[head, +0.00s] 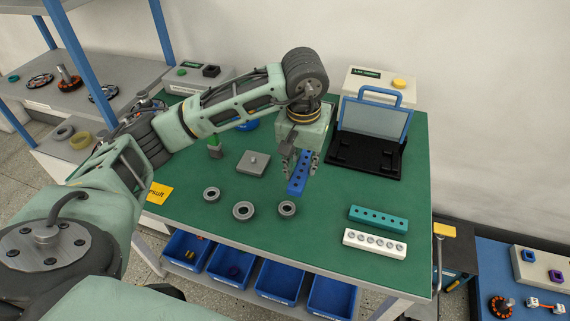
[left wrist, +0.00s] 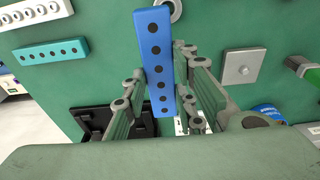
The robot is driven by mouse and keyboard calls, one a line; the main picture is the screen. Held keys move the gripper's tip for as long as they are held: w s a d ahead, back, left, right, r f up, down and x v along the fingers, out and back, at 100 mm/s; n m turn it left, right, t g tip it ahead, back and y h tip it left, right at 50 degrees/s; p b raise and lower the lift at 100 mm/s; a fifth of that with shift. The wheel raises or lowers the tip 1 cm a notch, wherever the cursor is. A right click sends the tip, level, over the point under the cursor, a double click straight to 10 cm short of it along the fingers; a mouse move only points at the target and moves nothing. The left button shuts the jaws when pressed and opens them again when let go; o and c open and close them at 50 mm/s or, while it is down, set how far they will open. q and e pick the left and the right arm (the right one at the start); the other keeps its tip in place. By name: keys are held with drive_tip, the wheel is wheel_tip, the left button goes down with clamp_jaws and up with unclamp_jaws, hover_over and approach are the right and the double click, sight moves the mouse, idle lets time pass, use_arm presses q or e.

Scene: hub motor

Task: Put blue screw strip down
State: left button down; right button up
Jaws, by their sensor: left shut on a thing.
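The blue screw strip (head: 299,172) is a bar with a row of dark holes. My left gripper (head: 301,165) is shut on it over the middle of the green table. In the left wrist view the blue strip (left wrist: 157,62) stands between the two fingers of the left gripper (left wrist: 160,95), its far end reaching out beyond them. I cannot tell whether its lower end touches the table. A teal strip (head: 378,219) and a white strip (head: 375,242) lie side by side at the table's front right. My right gripper is not in view.
A black stand with a blue-framed panel (head: 374,122) is at the back right.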

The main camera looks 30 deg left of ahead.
use_arm(q)
drive_tip(key=s+d+r+m, duration=0.2)
drive_tip(key=s+d+r, duration=0.2)
drive_tip(key=s, duration=0.5)
drive_tip(key=shift+d+r+m, duration=0.4)
drive_tip(key=shift+r, duration=0.25)
drive_tip(key=shift+w, duration=0.1)
